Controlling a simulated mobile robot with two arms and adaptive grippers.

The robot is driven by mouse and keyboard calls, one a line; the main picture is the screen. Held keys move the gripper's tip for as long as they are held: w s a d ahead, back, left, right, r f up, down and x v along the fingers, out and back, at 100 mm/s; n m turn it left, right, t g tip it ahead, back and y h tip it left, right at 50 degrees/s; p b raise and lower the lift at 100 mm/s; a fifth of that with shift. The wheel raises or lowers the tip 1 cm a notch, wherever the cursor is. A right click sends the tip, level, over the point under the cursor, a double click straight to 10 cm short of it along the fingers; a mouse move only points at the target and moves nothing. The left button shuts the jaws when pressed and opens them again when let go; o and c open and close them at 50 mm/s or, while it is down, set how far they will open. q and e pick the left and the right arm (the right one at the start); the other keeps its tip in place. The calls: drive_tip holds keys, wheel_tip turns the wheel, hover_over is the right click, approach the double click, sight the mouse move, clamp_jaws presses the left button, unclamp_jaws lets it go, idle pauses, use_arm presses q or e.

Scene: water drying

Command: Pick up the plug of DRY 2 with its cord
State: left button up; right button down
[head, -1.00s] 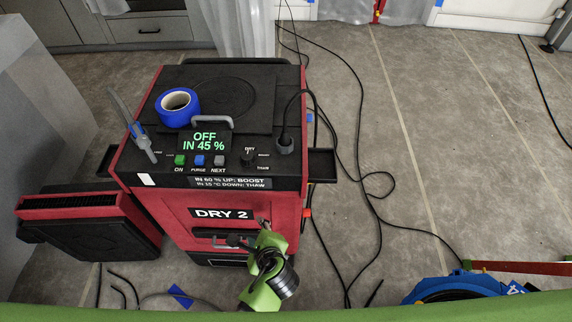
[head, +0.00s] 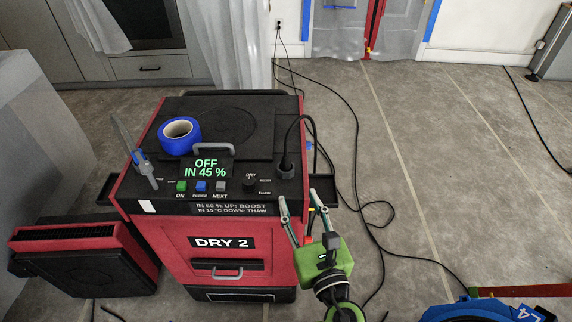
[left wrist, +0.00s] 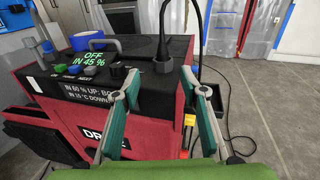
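DRY 2 (head: 225,265) is a red and black machine whose display reads "OFF IN 45 %". Its black plug (head: 286,168) stands upright at the right of its top panel, and the cord (head: 304,119) arches up from it and over the right side. In the left wrist view the plug (left wrist: 163,62) shows just beyond and between the fingertips. My left gripper (head: 299,203) is open and empty at the machine's front right corner, nearer than the plug and apart from it. It also shows open in the left wrist view (left wrist: 160,82). My right gripper is not in view.
Blue tape (head: 179,136) and a grey handle (head: 213,149) are on the machine's top. A small side shelf (head: 346,193) sticks out at right. Black cord (head: 376,214) loops over the floor toward a wall outlet (head: 279,24). A blue round thing (head: 470,310) is at lower right.

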sight(287, 162)
use_arm(q)
drive_tip(key=x, duration=0.5)
drive_tip(key=p+x, duration=0.1)
drive_tip(key=x, duration=0.1)
drive_tip(key=shift+w+d+r, duration=0.1)
drive_tip(key=shift+w+r, duration=0.3)
drive_tip(key=shift+p+x, duration=0.55)
drive_tip(key=shift+x, duration=2.45)
drive_tip(key=shift+d+r, duration=0.1)
drive_tip(key=shift+r, duration=0.05)
clamp_jaws()
